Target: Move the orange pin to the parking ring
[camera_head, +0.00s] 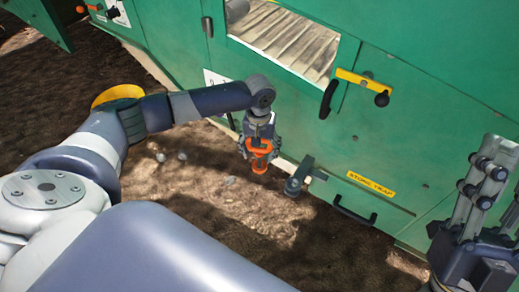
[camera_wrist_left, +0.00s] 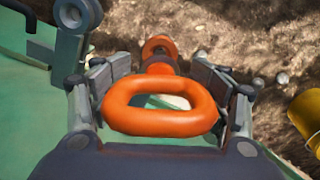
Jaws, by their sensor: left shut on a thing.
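The orange pin (camera_head: 260,151) is between the fingers of my left gripper (camera_head: 259,147), in front of the lower edge of the green machine. In the left wrist view its big ring handle (camera_wrist_left: 160,129) lies between the two fingers, and its shaft points away to a smaller orange end. My left gripper (camera_wrist_left: 160,85) is shut on it. A grey bracket with a round end (camera_head: 294,186) sits just right of the pin, apart from it; I cannot tell if this is the parking ring. My right gripper (camera_head: 485,180) is raised at the right edge, partly cut off.
The green machine wall (camera_head: 400,130) carries a yellow latch (camera_head: 362,81), a black handle (camera_head: 328,99), a yellow "STONE TRAP" label (camera_head: 371,185) and a lower black handle (camera_head: 355,215). Brown soil with several small stones lies below. The soil in front is open.

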